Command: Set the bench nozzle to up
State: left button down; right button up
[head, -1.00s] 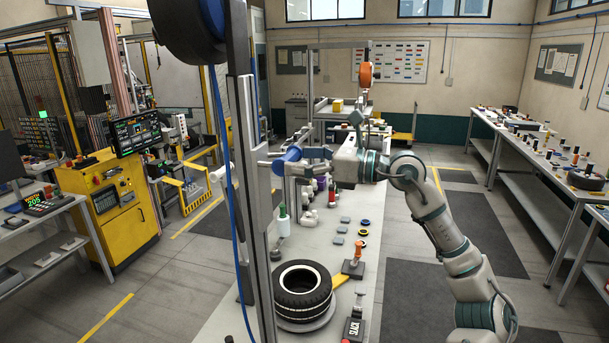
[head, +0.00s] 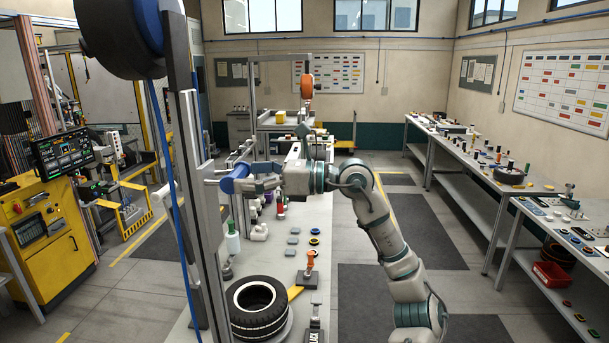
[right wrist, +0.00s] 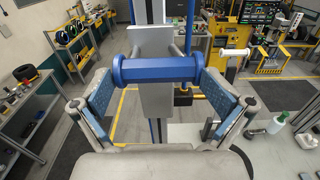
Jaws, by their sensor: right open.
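A blue cylindrical handle with wider end discs (head: 234,181) sits on the upright grey post of the bench. In the right wrist view this blue handle (right wrist: 158,69) lies across a grey plate, between my fingers. My right gripper (head: 254,184) is open at the handle; in its wrist view the two fingers (right wrist: 160,88) stand one at each end of the bar. I cannot tell whether they touch it. No part is clearly recognisable as the nozzle. My left gripper is not in view.
A black tyre (head: 257,304) lies on a round support on the bench. An orange-topped lever (head: 310,265) stands beside it. Bottles (head: 233,238) stand near the post. A blue hose (head: 172,190) hangs along the post. The floor right of the bench is clear.

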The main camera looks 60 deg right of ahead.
jog(key=shift+s+r, duration=0.1)
jog(key=shift+s, duration=0.4)
jog(key=v, duration=1)
jog(key=shift+s+r, duration=0.2)
jog(key=shift+s, duration=0.2)
jog(key=shift+d, duration=0.1)
